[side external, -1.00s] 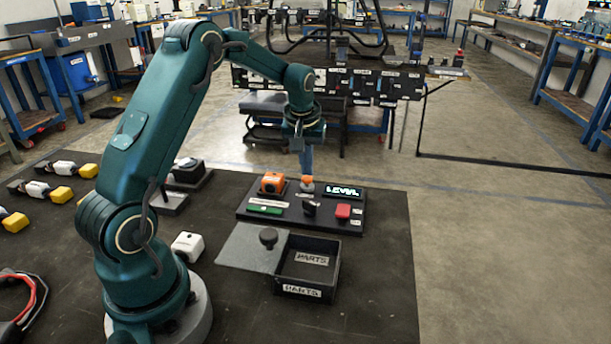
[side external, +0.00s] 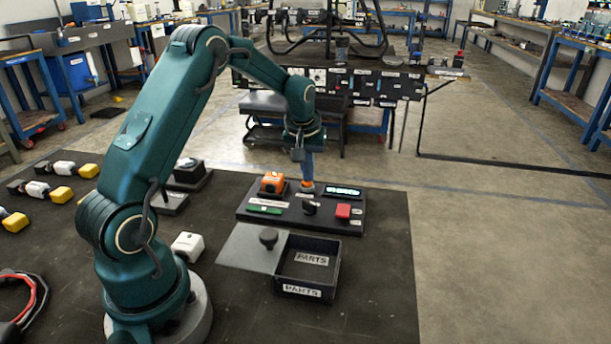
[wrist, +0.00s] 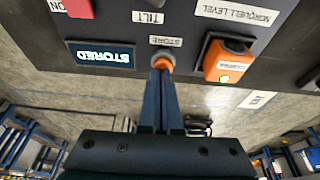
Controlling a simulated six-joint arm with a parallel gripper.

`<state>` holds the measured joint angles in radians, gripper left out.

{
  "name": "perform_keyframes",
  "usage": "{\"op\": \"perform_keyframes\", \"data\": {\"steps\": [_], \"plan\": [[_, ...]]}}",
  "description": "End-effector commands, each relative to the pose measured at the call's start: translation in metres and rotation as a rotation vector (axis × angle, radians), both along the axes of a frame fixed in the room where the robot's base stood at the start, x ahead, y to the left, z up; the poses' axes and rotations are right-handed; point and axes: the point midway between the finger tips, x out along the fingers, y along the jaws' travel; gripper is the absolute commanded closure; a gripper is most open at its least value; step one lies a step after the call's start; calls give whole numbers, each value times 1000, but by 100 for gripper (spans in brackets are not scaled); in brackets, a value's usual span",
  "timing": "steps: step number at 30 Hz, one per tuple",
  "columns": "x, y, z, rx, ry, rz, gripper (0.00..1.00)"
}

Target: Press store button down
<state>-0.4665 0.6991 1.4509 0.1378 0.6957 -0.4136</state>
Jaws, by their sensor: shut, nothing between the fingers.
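The store button (wrist: 163,60) is a small round orange cap beside the STORE label on the black control panel (wrist: 120,30). In the side view the button (side external: 306,189) sits at the panel's far edge, mostly covered by my fingertips. My gripper (wrist: 161,76) is shut, with its blue fingers together and nothing between them. In the side view my gripper (side external: 306,180) points down onto the button and appears to touch it. The panel's display (wrist: 101,55) reads STORED in the wrist view, where the text is upside down.
An orange-topped switch box (side external: 272,182) stands left of the button. A black knob (side external: 310,207) and a red button (side external: 343,211) are on the panel's near side. A PARTS box (side external: 310,287) with a grey lid (side external: 245,252) beside it lies in front.

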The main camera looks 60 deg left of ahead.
Motion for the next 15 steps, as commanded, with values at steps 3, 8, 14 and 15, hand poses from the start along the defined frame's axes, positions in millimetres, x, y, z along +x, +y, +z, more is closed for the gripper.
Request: {"op": "perform_keyframes", "data": {"steps": [3,8,14,15], "plan": [[-5,-2,-5,-9,26,-2,100],[-2,0,23,-3,9,0,100],[-6,-6,71,3,-4,0,100],[-8,-8,80,3,-4,0,100]]}}
